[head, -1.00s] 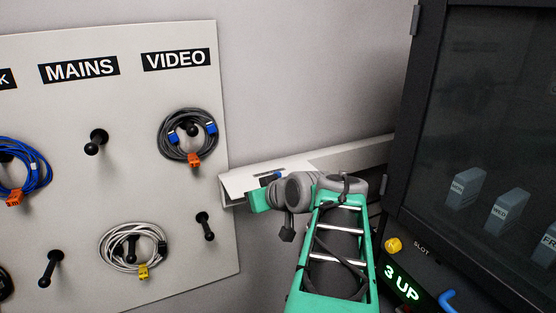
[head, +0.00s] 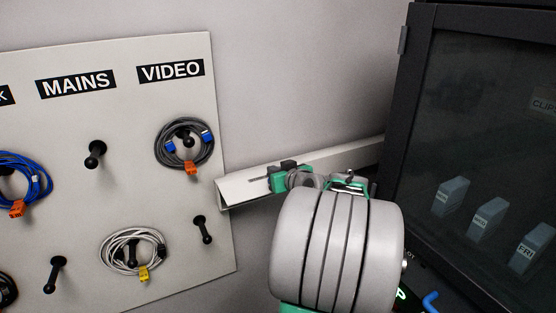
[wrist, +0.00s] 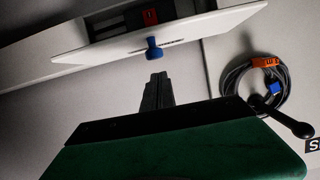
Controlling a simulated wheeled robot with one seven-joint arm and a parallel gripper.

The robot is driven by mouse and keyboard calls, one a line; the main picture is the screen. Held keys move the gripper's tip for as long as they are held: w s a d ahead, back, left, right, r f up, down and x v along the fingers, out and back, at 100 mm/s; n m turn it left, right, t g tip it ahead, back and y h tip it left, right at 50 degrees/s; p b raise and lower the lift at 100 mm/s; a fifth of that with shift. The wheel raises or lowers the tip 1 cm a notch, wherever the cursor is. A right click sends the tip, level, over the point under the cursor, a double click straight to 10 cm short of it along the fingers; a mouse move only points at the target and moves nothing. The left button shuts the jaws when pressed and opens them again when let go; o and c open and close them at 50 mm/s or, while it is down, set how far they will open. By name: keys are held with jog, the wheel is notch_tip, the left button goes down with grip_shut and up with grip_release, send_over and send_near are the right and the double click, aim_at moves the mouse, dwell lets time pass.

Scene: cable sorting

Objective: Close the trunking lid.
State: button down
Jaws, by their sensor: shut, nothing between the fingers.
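The trunking (head: 340,155) is a pale channel along the wall, with an open end near the pegboard. Its white lid (head: 232,186) has a thin dark slit. In the wrist view the lid (wrist: 100,55) appears as a tilted plate with a blue knob (wrist: 153,48). Behind its far edge a dark gap shows, with a red piece (wrist: 150,16) inside. My gripper (head: 272,179) is at the trunking in the head view and partly hides the lid. In the wrist view my gripper (wrist: 158,78) has its fingers together, empty, just below the knob; contact is unclear.
A pegboard (head: 60,140) with coiled cables stands left of the trunking. A grey coil with an orange tag (head: 184,143) hangs close to the trunking's end; it also shows in the wrist view (wrist: 235,75). A dark glass-fronted cabinet (head: 480,100) is at the right.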

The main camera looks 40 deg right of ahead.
jog(key=shift+s+f, duration=0.1)
jog(key=shift+f, duration=0.55)
jog(key=shift+f, duration=0.15)
